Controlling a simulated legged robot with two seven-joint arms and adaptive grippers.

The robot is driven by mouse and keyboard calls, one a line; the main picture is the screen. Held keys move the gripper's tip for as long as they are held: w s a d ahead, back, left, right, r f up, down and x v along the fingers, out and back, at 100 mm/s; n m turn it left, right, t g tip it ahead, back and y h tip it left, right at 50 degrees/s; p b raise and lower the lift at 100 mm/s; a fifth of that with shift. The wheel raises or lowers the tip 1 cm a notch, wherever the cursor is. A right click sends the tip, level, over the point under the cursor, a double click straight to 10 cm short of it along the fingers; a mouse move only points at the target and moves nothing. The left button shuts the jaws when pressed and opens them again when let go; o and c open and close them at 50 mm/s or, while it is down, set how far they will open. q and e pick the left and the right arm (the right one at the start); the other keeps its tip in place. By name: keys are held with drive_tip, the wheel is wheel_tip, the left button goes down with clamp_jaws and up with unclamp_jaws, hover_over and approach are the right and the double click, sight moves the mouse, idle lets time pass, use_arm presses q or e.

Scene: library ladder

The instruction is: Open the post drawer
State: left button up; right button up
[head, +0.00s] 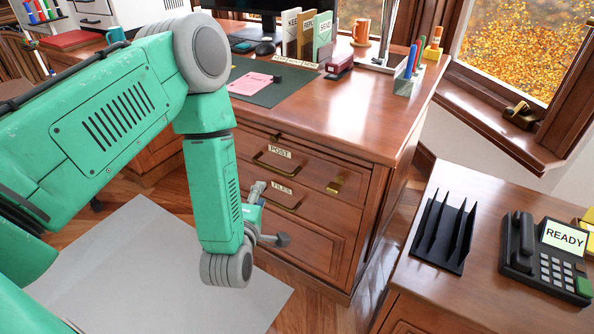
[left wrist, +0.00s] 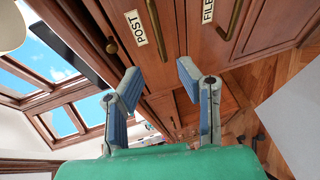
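The post drawer (head: 314,171) is in the desk's right pedestal and looks shut, with a POST label (head: 280,151) and a brass bar handle (head: 270,171). In the left wrist view, its handle (left wrist: 156,28) and label (left wrist: 136,28) lie beyond the fingertips. My left gripper (head: 271,214) is in front of the pedestal, lower than the post handle. It also shows in the left wrist view (left wrist: 158,79), fingers spread, nothing between them, apart from the handle. My right gripper is in neither view.
The FILES drawer (head: 315,209) with its own handle (left wrist: 231,20) is directly below. A side table with a phone (head: 545,260) and black rack (head: 445,232) stands right.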

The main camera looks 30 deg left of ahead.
sight(273, 169)
use_arm(q)
drive_tip(key=b+x, duration=0.3)
drive_tip(key=x, duration=0.9)
drive_tip(key=shift+w+f+b, duration=0.15)
drive_tip(key=shift+w+b, duration=0.15)
drive_tip(key=shift+w+a+f, duration=0.1)
drive_tip(key=shift+w+a, duration=0.1)
drive_tip(key=shift+a, duration=0.05)
drive_tip(key=shift+d, duration=0.35)
clamp_jaws()
